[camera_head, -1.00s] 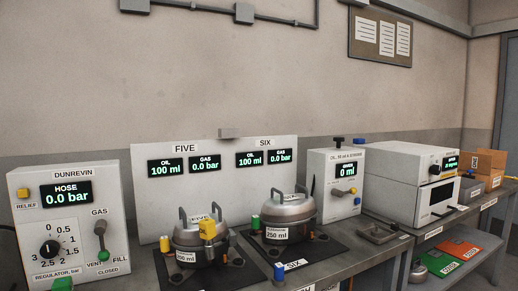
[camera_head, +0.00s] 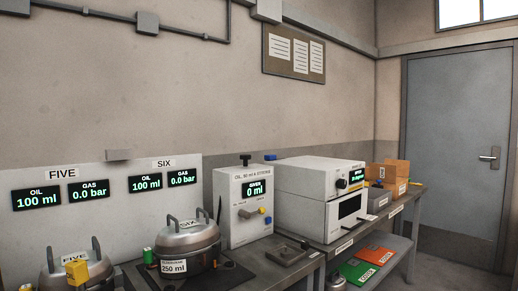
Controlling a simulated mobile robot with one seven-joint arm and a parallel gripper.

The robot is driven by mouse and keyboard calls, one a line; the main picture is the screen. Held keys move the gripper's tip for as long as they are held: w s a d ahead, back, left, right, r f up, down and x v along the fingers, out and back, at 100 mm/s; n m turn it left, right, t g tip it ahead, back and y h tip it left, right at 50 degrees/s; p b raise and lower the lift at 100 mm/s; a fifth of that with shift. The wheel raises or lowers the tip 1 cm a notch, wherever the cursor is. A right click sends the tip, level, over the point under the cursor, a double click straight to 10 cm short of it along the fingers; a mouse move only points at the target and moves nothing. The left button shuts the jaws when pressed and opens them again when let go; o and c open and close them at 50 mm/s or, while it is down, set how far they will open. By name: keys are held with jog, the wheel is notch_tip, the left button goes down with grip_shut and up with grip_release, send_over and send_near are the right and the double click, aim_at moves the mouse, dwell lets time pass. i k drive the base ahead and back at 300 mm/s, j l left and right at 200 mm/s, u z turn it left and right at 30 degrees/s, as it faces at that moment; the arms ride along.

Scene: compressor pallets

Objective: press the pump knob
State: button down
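The oil pump box (camera_head: 242,188) is a white cabinet on the bench in the middle of the view. Its label reads oil, 50 ml a stroke, and its green display (camera_head: 256,188) reads 0 ml. A black T-shaped knob (camera_head: 245,158) stands up from its top. On its front are a lever with a yellow tip (camera_head: 262,211) and a small blue part (camera_head: 268,220). My gripper is not in view.
Compressor SIX (camera_head: 188,242), marked 250 ml, stands left of the pump box, and compressor FIVE (camera_head: 76,260) further left. A white oven-like unit (camera_head: 318,185) stands to the right. A grey tray (camera_head: 285,252) lies in front. A door (camera_head: 455,150) is at the far right.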

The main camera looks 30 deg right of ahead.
aim_at(245, 158)
jog(key=i+l, duration=0.1)
jog(key=l, duration=0.35)
jog(key=i+l, duration=0.1)
jog(key=l, duration=0.35)
jog(key=i+l, duration=0.1)
jog(key=l, duration=0.35)
jog(key=i+l, duration=0.1)
jog(key=l, duration=0.35)
jog(key=i+l, duration=0.1)
jog(key=l, duration=0.35)
jog(key=i+l, duration=0.1)
jog(key=l, duration=0.35)
jog(key=i+l, duration=0.1)
jog(key=l, duration=0.35)
jog(key=i+l, duration=0.1)
jog(key=l, duration=0.35)
